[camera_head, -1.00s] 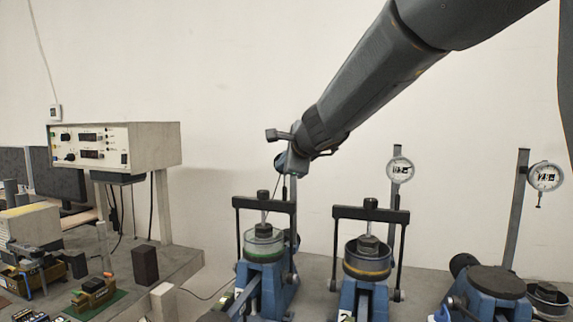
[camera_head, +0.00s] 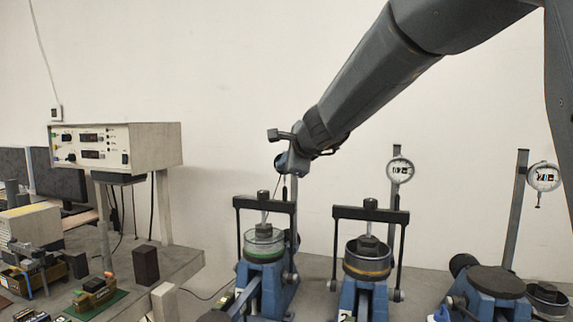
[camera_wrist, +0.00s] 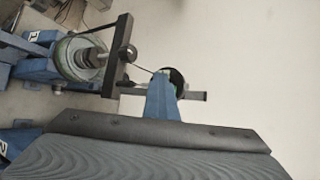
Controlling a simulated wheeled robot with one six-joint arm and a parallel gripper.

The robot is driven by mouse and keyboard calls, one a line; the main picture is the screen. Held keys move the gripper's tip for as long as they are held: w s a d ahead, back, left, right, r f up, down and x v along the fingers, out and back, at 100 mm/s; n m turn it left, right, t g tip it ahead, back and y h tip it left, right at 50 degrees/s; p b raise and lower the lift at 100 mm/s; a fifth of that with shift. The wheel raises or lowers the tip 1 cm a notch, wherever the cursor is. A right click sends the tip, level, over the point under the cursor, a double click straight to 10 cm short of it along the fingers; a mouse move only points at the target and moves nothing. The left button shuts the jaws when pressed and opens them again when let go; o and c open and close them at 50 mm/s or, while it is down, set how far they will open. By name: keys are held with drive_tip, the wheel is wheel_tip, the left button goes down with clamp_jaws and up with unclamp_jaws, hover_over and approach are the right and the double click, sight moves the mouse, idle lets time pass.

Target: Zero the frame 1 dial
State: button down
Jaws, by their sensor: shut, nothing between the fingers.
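Frame 1 (camera_head: 263,276), a blue lever frame with a green-ringed pot and black crossbar, stands left of frame 2 (camera_head: 366,292). In the wrist view, frame 1 (camera_wrist: 40,70) lies at upper left with its "1" label. Its upright post (camera_head: 293,200) rises to my gripper (camera_head: 287,163), which covers the dial in the head view. In the wrist view, the dark round edge of what looks like the dial (camera_wrist: 177,76) shows behind my blue gripper (camera_wrist: 165,74). The gripper is shut and empty, with its tip at or very near the dial. Contact and the dial's reading cannot be told.
Frame 2's dial (camera_head: 399,170) and a third frame's dial (camera_head: 543,177) stand on posts to the right. An instrument box (camera_head: 115,147) stands on a raised shelf at left. A dark block (camera_head: 145,264) is on the bench below.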

drive_tip(key=shift+w+d+r, duration=0.25)
drive_tip(key=shift+w+d, duration=0.05)
drive_tip(key=shift+d, duration=0.1)
idle(0.5)
drive_tip(key=shift+s+a+f, duration=0.2)
drive_tip(key=shift+s+f, duration=0.05)
idle(0.4)
drive_tip(key=s+a, duration=0.2)
drive_tip(key=s, duration=0.3)
drive_tip(key=shift+s+a+b, duration=0.15)
drive_tip(key=shift+s+b, duration=0.15)
drive_tip(key=shift+f, duration=0.15)
